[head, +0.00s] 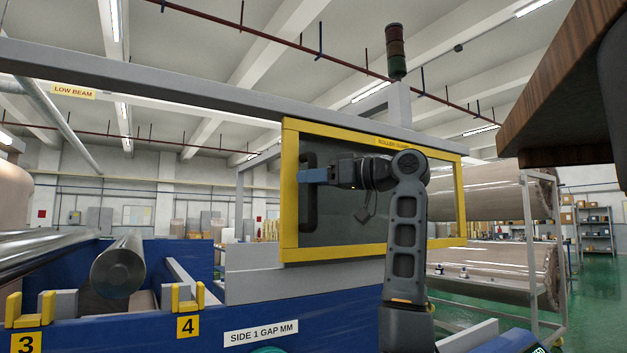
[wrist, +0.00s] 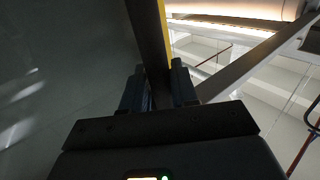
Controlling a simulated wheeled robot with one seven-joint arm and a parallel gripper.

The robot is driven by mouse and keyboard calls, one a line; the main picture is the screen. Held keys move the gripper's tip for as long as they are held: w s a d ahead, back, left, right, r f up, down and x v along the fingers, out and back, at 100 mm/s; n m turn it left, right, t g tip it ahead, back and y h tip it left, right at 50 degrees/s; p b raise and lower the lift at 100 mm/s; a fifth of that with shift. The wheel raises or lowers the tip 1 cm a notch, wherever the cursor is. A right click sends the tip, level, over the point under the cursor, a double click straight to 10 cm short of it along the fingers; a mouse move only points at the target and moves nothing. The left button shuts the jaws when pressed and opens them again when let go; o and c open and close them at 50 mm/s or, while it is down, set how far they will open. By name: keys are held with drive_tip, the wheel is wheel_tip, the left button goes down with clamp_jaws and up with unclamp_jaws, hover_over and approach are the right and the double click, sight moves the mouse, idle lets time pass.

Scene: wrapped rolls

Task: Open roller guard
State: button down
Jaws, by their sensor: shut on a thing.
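The roller guard (head: 285,190) is a yellow-framed dark see-through panel, labelled at its top edge. It stands upright in front of the machine, and my arm hides part of it. A black vertical handle (head: 307,215) is on its left side. My gripper (head: 303,176) reaches the handle from the right and is shut on it near its upper half. In the wrist view the fingers (wrist: 158,88) lie on both sides of the dark handle bar (wrist: 147,35), with the yellow frame (wrist: 163,30) just beyond it.
A grey beam marked low beam (head: 150,83) crosses above the guard. Metal rollers (head: 118,262) and yellow brackets numbered 3 and 4 (head: 188,298) are at left. A wrapped roll rack (head: 530,240) stands at right. A brown wooden edge (head: 560,90) hangs at upper right.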

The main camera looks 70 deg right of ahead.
drive_tip(key=shift+s+d, duration=0.2)
drive_tip(key=shift+d, duration=0.1)
drive_tip(key=c, duration=1)
unclamp_jaws()
drive_tip(key=shift+s+b, duration=1.05)
drive_tip(key=shift+s, duration=2.8)
